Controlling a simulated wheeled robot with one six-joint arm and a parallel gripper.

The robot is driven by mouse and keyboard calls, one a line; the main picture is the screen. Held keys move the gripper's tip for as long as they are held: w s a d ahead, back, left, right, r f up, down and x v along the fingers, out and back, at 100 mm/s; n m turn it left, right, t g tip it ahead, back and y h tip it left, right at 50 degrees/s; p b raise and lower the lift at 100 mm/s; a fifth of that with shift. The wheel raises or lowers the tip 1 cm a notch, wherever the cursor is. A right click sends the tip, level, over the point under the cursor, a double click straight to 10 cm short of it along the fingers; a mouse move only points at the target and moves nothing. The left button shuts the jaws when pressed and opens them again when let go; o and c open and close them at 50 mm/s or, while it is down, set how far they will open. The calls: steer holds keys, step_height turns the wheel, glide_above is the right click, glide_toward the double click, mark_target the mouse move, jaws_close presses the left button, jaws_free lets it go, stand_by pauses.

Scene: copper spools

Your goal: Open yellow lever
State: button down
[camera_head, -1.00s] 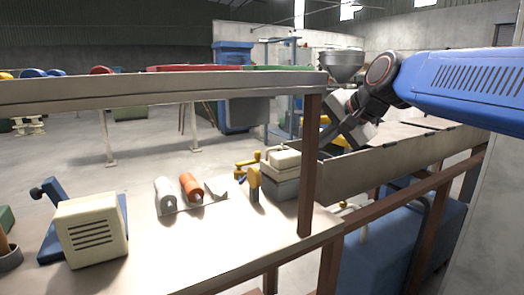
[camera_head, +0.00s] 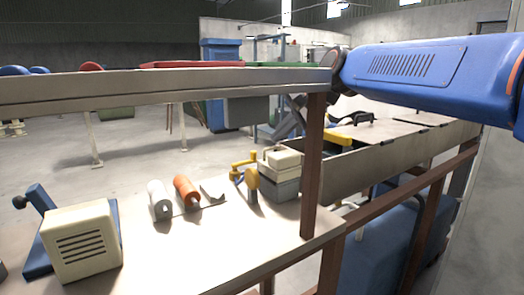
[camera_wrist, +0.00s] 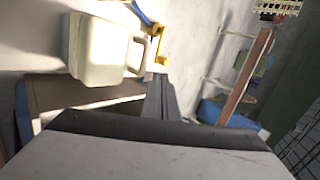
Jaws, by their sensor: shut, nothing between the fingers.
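In the wrist view, yellow parts (camera_wrist: 158,45) show beside the cream box (camera_wrist: 98,48); which one is the lever is hard to tell. My gripper (camera_wrist: 160,97) shows there as dark fingers, shut and empty, pointing toward the box and yellow parts and apart from them. In the head view, a dark part of my arm's end shows behind the beam, above the box; its fingertips are unclear.
A horizontal beam (camera_head: 150,92) and brown post (camera_head: 313,165) stand between the camera and my arm. A long metal trough (camera_head: 400,165) with a yellow piece (camera_head: 340,138) runs right. White and orange rolls (camera_head: 186,192) lie left of the lever.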

steer(key=x, duration=1)
steer(key=shift+w+n+g+y, duration=0.3)
steer(key=shift+w+n, duration=0.25)
steer(key=shift+n, duration=0.05)
stand_by(0.5)
steer(key=shift+w, duration=0.15)
steer(key=shift+w+a, duration=0.35)
steer(key=shift+w, duration=0.35)
steer(key=shift+w+a, duration=0.35)
steer(key=shift+w, duration=0.35)
steer(key=shift+w+a, duration=0.85)
steer(key=shift+w, duration=0.15)
steer(key=shift+r, duration=0.15)
